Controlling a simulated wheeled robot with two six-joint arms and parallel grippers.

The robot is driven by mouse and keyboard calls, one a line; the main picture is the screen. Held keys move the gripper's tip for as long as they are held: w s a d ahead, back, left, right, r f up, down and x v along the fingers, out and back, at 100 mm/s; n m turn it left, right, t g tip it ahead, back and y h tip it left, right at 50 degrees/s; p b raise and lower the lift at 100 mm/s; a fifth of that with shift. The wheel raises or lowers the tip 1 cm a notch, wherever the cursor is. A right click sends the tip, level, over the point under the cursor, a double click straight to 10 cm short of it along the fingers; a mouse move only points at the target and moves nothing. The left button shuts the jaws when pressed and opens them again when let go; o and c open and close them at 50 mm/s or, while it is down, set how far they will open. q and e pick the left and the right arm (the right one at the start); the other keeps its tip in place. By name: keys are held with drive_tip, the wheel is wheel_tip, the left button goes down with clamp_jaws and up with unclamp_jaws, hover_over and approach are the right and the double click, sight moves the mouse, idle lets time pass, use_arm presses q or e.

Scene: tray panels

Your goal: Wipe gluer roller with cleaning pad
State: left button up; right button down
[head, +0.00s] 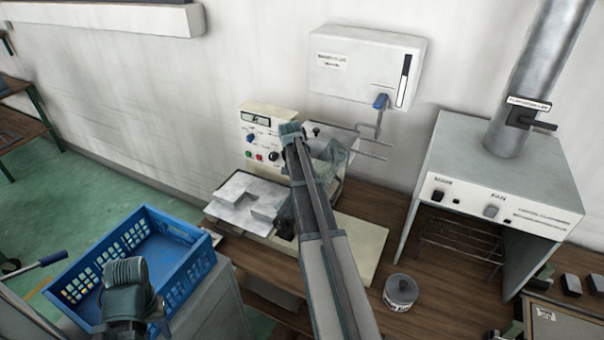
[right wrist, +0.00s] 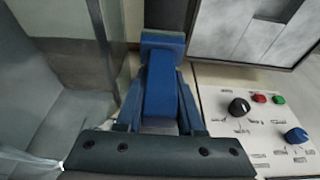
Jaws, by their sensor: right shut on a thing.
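The gluer machine (head: 254,138) stands on the bench against the wall, with a display and knobs on its front panel. My right arm reaches across it and hides its middle; I cannot make out the roller. My right gripper (right wrist: 160,85) is low beside the machine's knob panel (right wrist: 255,135) in the right wrist view. It is shut on a blue piece (right wrist: 163,45); I cannot tell whether this is the cleaning pad. My left gripper (head: 132,295) is at the lower left, in front of the blue crate; its jaws do not show clearly.
A blue crate (head: 72,262) stands at the left. Grey panels (head: 232,190) lie at the machine's left side.

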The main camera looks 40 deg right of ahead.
drive_tip(key=shift+s+a+f, duration=0.1)
drive_tip(key=shift+s+a, duration=0.3)
drive_tip(key=shift+a, duration=0.35)
drive_tip(key=shift+s+a+f, duration=0.1)
drive_tip(key=shift+s+a, duration=0.3)
drive_tip(key=shift+a, duration=0.35)
drive_tip(key=shift+a, duration=0.1)
drive_tip(key=shift+s+a+r, duration=0.1)
drive_tip(key=shift+s+a, duration=0.25)
drive_tip(key=shift+a, duration=0.35)
drive_tip(key=shift+s+a+r, duration=0.1)
drive_tip(key=shift+s+a, duration=0.2)
drive_tip(key=shift+a, duration=0.35)
drive_tip(key=shift+f, duration=0.1)
drive_tip(key=shift+s+a+f, duration=0.1)
drive_tip(key=shift+s+a, duration=0.3)
drive_tip(key=shift+a, duration=0.35)
drive_tip(key=shift+s+a, duration=0.4)
drive_tip(key=shift+a, duration=0.3)
drive_tip(key=shift+w+d, duration=0.45)
drive_tip(key=shift+d, duration=0.2)
drive_tip(key=shift+w+d, duration=0.6)
drive_tip(key=shift+d, duration=0.7)
drive_tip(key=shift+w+d, duration=0.65)
drive_tip(key=shift+d, duration=0.6)
drive_tip(key=shift+w+d, duration=0.6)
drive_tip(key=shift+d, duration=0.7)
